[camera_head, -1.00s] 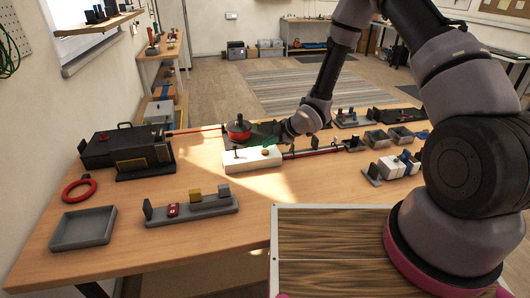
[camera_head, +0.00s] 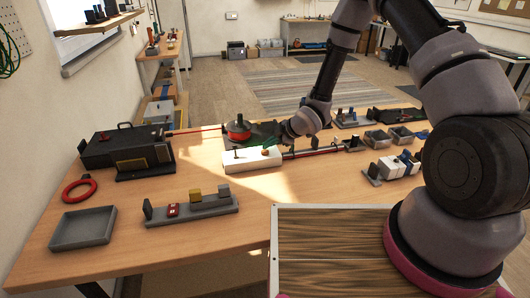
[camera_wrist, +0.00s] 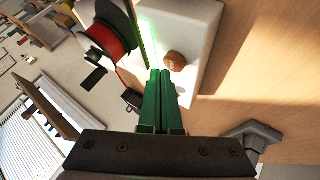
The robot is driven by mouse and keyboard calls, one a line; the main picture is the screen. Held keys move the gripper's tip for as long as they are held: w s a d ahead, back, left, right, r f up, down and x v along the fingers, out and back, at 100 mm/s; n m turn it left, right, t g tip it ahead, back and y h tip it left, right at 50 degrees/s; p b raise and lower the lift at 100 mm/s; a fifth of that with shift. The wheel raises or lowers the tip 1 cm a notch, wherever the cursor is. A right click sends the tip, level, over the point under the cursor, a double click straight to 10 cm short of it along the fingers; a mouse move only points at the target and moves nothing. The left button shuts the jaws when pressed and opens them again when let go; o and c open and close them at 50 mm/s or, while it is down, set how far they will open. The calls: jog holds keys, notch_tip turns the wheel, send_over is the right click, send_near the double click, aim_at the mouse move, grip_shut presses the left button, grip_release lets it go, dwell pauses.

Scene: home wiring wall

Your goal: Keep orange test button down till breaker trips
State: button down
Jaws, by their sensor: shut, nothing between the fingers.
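The white breaker box (camera_head: 252,163) lies on the wooden table, and it also shows in the wrist view (camera_wrist: 200,25). The round orange test button (camera_wrist: 175,61) is on its face, and it shows small in the head view (camera_head: 267,152). My gripper (camera_wrist: 161,72) has green fingers shut together and empty. Their tips show beside the button in the wrist view; I cannot tell whether they touch it. My gripper is above the box in the head view (camera_head: 264,143).
A red spool (camera_head: 238,131) on a dark stand is just behind the box. A black case (camera_head: 122,149), a red ring (camera_head: 79,189) and an empty grey tray (camera_head: 83,229) are at left. A grey rack (camera_head: 192,209) is in front. Bare table lies between.

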aim_at(268, 152)
jog(key=shift+f, duration=0.65)
dwell(0.6)
dwell(1.8)
jog(key=shift+r, duration=0.9)
jog(key=shift+r, duration=2.5)
